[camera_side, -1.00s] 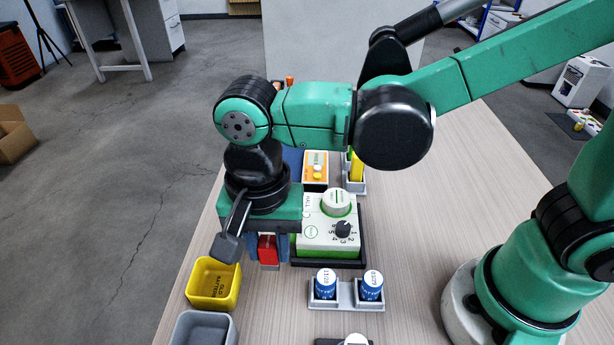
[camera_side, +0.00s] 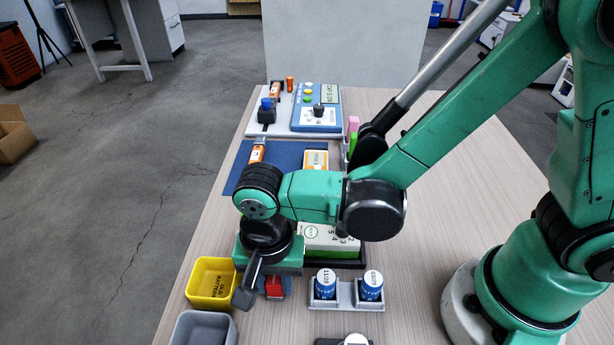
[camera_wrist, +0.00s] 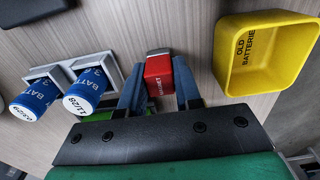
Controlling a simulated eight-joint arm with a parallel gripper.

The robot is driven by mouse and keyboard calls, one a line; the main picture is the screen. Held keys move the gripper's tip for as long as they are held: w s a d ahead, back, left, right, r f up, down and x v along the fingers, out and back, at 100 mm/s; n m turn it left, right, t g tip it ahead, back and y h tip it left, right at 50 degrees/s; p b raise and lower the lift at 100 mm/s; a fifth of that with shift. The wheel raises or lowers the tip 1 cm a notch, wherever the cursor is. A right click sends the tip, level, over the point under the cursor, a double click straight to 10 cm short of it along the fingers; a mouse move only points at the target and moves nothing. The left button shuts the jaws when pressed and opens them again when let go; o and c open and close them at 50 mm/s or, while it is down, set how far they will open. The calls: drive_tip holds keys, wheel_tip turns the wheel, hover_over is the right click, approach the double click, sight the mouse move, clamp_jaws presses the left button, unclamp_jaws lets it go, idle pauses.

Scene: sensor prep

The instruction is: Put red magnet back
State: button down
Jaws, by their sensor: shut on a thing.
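The red magnet (camera_side: 274,286) is a small red block with a grey end. It shows beneath my gripper (camera_side: 272,292) in the side view, near the yellow bin. In the wrist view the red magnet (camera_wrist: 158,76) sits between the two blue fingers of my gripper (camera_wrist: 160,88), its printed face partly visible. My gripper is shut on it. The fingers' far sides and the magnet's underside are hidden in the side view, so I cannot tell whether it touches the table.
A yellow old-batteries bin (camera_side: 212,262) stands left of my gripper, with a grey bin (camera_side: 178,330) nearer. A grey holder (camera_side: 347,304) with two blue batteries stands to the right. Behind are a green-and-white device (camera_side: 325,237), a blue mat (camera_side: 235,178) and a blue meter (camera_side: 327,97).

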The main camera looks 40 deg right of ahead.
sight(274, 279)
drive_tip(key=shift+f, duration=0.1)
drive_tip(key=c, duration=0.6)
unclamp_jaws()
wheel_tip(274, 279, up, 12)
drive_tip(key=w+d+n+t, duration=0.2)
drive_tip(key=d+n+t, duration=0.5)
drive_tip(key=d, duration=1.2)
drive_tip(key=shift+w+r+n, duration=0.25)
drive_tip(key=shift+w+n, duration=0.1)
drive_tip(key=shift+n, duration=0.65)
